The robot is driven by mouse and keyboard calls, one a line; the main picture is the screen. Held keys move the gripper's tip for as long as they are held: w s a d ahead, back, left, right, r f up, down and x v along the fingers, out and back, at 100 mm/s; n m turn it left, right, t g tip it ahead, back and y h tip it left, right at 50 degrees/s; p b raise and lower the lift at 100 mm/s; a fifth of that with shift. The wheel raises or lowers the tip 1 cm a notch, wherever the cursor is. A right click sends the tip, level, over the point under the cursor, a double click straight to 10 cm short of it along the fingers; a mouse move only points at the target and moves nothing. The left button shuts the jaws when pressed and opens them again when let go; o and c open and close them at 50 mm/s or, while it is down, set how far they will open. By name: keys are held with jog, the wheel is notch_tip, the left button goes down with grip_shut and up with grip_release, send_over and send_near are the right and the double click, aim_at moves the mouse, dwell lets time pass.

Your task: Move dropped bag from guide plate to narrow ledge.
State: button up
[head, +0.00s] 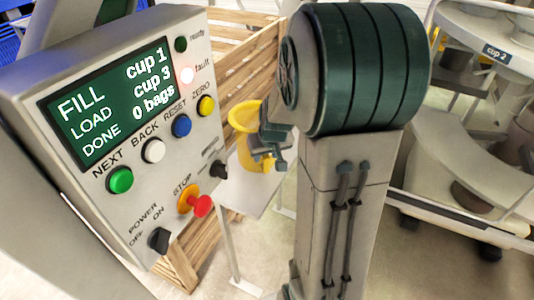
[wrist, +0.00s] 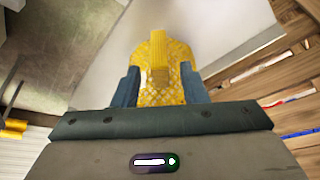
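The yellow net bag (head: 243,117) is in the middle of the head view, beside my gripper (head: 268,150), which is partly hidden by my arm. In the wrist view, the bag (wrist: 160,70) is between the two blue fingers of my gripper (wrist: 160,88). The fingers press its sides, and its mesh bulges around them. A pale flat plate (head: 240,188) on a thin post is below the bag; a pale surface (wrist: 225,30) also lies behind it in the wrist view. I cannot tell whether this is the guide plate or the ledge, or whether the bag touches it.
A control panel (head: 130,190) with buttons and a red stop knob stands close at the left. A wooden slatted crate (head: 245,42) is behind the bag; its slats (wrist: 270,85) show at the right in the wrist view. A white machine (head: 470,150) stands at the right.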

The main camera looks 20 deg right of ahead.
jog(key=shift+r, duration=0.4)
jog(key=d+v, duration=0.1)
jog(key=v, duration=1)
jog(key=s+a+f+n+g, duration=0.1)
jog(key=s+a, duration=1)
jog(key=s, duration=0.2)
jog(key=shift+s+a+f+g+y+p, duration=0.2)
jog(key=shift+s+a+g+y+p, duration=0.1)
jog(key=shift+s+g, duration=0.1)
jog(key=shift+d, duration=0.15)
